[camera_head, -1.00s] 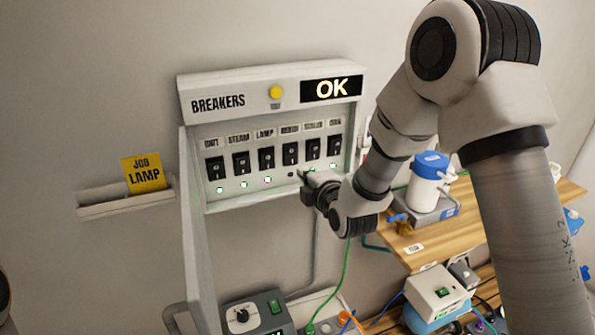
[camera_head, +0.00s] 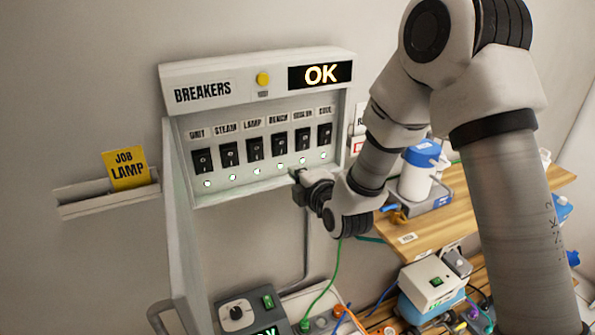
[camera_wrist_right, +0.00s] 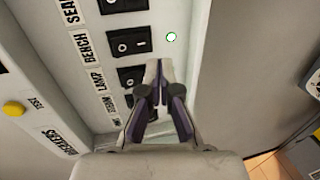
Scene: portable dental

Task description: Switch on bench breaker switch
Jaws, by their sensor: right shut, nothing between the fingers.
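The bench breaker switch (camera_head: 279,143) is a black rocker under the BENCH label, in a row of similar rockers. It also shows in the right wrist view (camera_wrist_right: 128,42), marked O and I, with a lit green lamp (camera_wrist_right: 171,37) beside it. That lamp also glows below the switch in the head view (camera_head: 281,167). My right gripper (camera_head: 296,175) is just below the switch row, under the bench column. In the right wrist view its fingertips (camera_wrist_right: 158,68) are together and empty, apart from the bench rocker. My left gripper is out of view.
The breaker box (camera_head: 190,75) has a display (camera_head: 320,75) reading OK and a yellow button or lamp (camera_head: 263,79). Its open door (camera_head: 182,225) stands at the left. A wooden shelf (camera_head: 440,235) with equipment is at the right.

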